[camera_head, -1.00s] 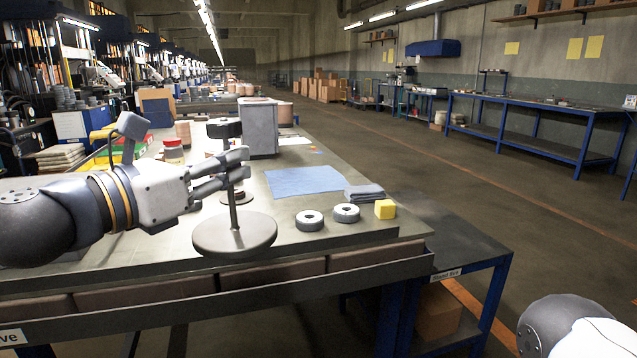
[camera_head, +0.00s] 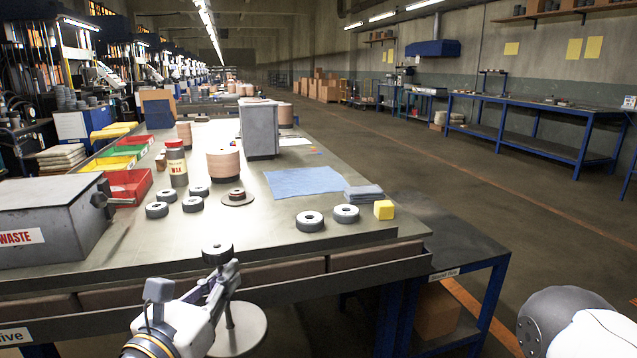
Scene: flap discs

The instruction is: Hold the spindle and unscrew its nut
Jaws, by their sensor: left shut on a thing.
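The spindle is a thin grey rod on a wide round base (camera_head: 238,332). A dark round piece with a paler top (camera_head: 217,250) sits at its upper end; it looks like the nut, but its details are too small to tell. My left gripper (camera_head: 226,280) is shut on the spindle's rod, between that top piece and the base. The spindle is held in front of the workbench's near edge, slightly tilted, and the fingers hide part of the rod. Part of my right arm shows at the bottom right; its gripper is out of frame.
The workbench (camera_head: 270,232) carries several grey rings, two of them near a blue cloth (camera_head: 303,181), and a yellow cube (camera_head: 384,210). The bench front edge lies close to the spindle.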

